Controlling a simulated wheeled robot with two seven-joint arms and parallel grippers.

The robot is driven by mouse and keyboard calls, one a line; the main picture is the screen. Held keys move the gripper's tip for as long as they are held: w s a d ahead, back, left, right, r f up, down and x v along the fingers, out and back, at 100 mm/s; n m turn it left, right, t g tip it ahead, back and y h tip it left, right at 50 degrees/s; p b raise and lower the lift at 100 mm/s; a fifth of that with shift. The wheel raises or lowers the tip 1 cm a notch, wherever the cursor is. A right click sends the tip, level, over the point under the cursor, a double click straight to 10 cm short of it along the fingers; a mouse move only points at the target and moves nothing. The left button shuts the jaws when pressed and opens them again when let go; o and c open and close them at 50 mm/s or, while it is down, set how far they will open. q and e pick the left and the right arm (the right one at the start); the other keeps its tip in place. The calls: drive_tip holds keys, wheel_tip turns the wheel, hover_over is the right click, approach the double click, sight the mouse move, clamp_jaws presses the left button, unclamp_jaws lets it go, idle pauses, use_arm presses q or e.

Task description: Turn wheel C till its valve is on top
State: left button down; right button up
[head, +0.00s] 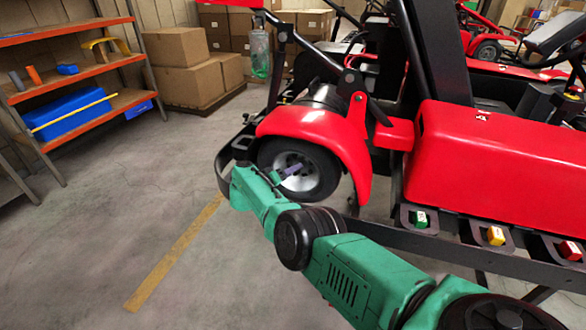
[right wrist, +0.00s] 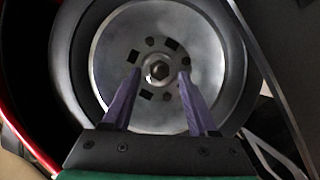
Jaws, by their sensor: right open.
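A wheel with a black tyre and silver rim (head: 325,172) sits under the red fender of the kart. No letter shows on it, so I cannot tell whether it is wheel C. In the right wrist view its rim (right wrist: 113,62) faces me, with a central hub nut and several dark holes around it. I cannot make out the valve. My right gripper (head: 291,171) is in front of the wheel. In the right wrist view its two purple fingers (right wrist: 159,75) are apart, one on each side of the hub nut, with nothing between them. I cannot tell whether they touch the rim. My left gripper is out of view.
The red fender (head: 310,128) arches over the wheel, and a black bumper bar (head: 222,165) curves beside it. Orange shelves (head: 75,77) stand left; the floor between is clear.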

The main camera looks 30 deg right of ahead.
use_arm(q)
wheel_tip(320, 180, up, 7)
drive_tip(key=p, duration=0.5)
drive_tip(key=shift+p, duration=0.35)
use_arm(e)
drive_tip(key=v, duration=1.3)
drive_tip(key=shift+r, duration=0.1)
